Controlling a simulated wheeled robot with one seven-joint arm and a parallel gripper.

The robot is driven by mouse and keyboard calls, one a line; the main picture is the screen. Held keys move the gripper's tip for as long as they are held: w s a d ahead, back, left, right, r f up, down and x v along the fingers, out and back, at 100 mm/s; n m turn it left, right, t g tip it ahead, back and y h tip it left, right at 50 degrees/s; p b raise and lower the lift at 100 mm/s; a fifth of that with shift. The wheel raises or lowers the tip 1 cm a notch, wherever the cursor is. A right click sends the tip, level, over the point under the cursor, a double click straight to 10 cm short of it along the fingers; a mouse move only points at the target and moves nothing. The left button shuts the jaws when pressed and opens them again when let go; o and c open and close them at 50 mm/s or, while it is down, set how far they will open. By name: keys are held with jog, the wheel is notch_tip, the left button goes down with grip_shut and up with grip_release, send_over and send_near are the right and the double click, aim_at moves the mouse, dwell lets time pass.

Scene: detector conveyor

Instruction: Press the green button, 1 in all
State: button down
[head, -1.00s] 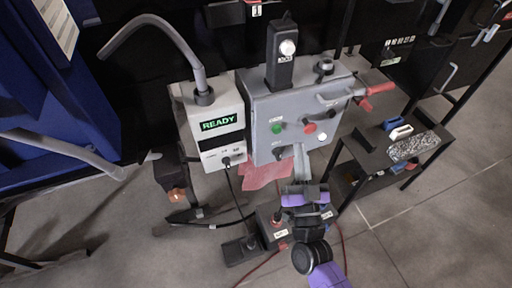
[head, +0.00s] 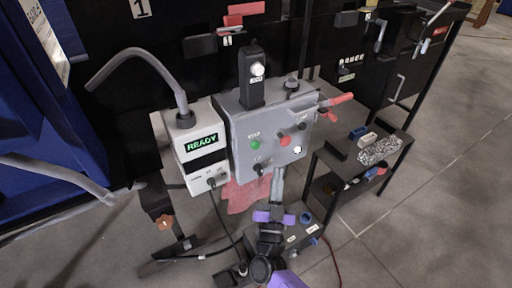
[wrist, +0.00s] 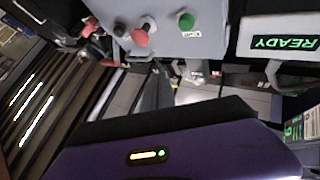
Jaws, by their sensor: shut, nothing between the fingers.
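The green button (head: 255,144) is on the front of a grey control box, left of a red mushroom button (head: 285,140). In the wrist view the green button (wrist: 187,21) shows near the top edge, with a small label beside it. My gripper (head: 279,172) is shut and empty. It appears at the lower front of the box in the head view, below and right of the green button, apart from it. My purple wrist part fills the lower wrist view.
A white unit (head: 196,150) with a READY display stands left of the box. A red-handled lever (head: 338,99) juts out at the box's right. A small black shelf (head: 350,170) with loose items stands further right. A red cloth (head: 243,194) hangs below.

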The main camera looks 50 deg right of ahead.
aim_at(256, 146)
jog(key=w+d+b, duration=0.2)
jog(key=w+b, duration=0.1)
jog(key=w, duration=0.5)
jog(key=shift+w+d, duration=0.15)
jog(key=shift+d, duration=0.1)
jog(key=shift+w+b, duration=0.1)
jog(key=shift+b, duration=0.2)
dwell(1.6)
jog(key=shift+w+d, duration=0.1)
jog(key=shift+w, duration=0.2)
jog(key=shift+w+d+b, duration=0.15)
jog(key=shift+w+b, duration=0.2)
jog(key=shift+w, duration=0.15)
dwell(0.7)
jog(key=shift+s, duration=0.15)
dwell(0.3)
jog(key=shift+s+a+p, duration=0.25)
jog(key=shift+s+p, duration=0.2)
jog(key=shift+s, duration=0.3)
